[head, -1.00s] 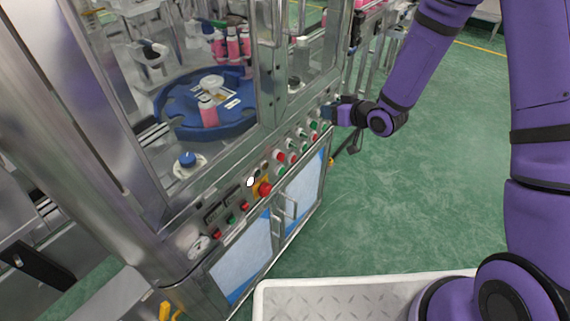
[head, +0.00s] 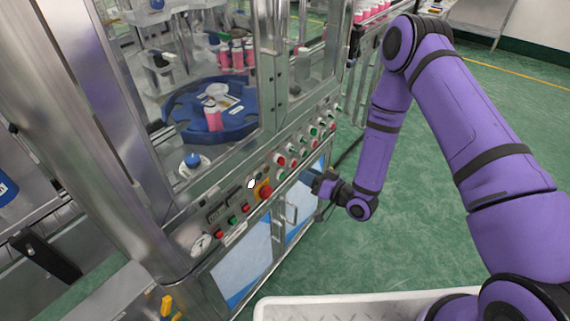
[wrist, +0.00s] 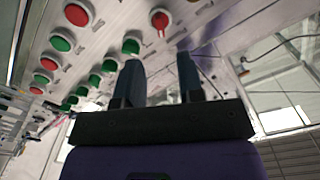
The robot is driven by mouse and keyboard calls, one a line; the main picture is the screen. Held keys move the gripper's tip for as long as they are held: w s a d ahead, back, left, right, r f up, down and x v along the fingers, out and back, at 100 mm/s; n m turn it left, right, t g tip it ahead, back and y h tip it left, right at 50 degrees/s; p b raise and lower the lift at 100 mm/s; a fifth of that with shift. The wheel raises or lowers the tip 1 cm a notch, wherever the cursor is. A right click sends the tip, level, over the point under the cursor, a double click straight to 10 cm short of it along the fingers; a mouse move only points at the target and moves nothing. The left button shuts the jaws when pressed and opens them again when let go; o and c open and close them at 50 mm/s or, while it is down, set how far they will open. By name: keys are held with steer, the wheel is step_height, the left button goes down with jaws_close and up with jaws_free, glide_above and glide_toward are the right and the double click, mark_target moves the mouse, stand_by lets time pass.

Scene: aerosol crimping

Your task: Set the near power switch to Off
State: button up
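The machine's front panel (head: 232,196) carries the controls in the head view. A red knob on a yellow plate (head: 264,191) sits near its middle; I cannot tell for sure whether it is the near power switch. In the wrist view a red knob with a narrow pointer or handle (wrist: 160,20) sits beyond the fingertips, apart from them. My gripper (head: 317,183) is in front of the cabinet, below and to the right of the yellow plate. The wrist view shows its two fingers (wrist: 160,75) apart, with nothing between them. The switch's labels are unreadable.
Rows of red and green buttons (head: 297,146) run along the panel; green ones (wrist: 131,46) lie close to my fingers in the wrist view. A cabinet door handle (head: 291,210) sticks out below the panel. A gauge (head: 201,244) is at the near end. Green floor (head: 420,235) is clear at right.

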mark_target(282, 161)
steer(key=x, duration=0.9)
steer(key=shift+w, duration=0.1)
jaws_close()
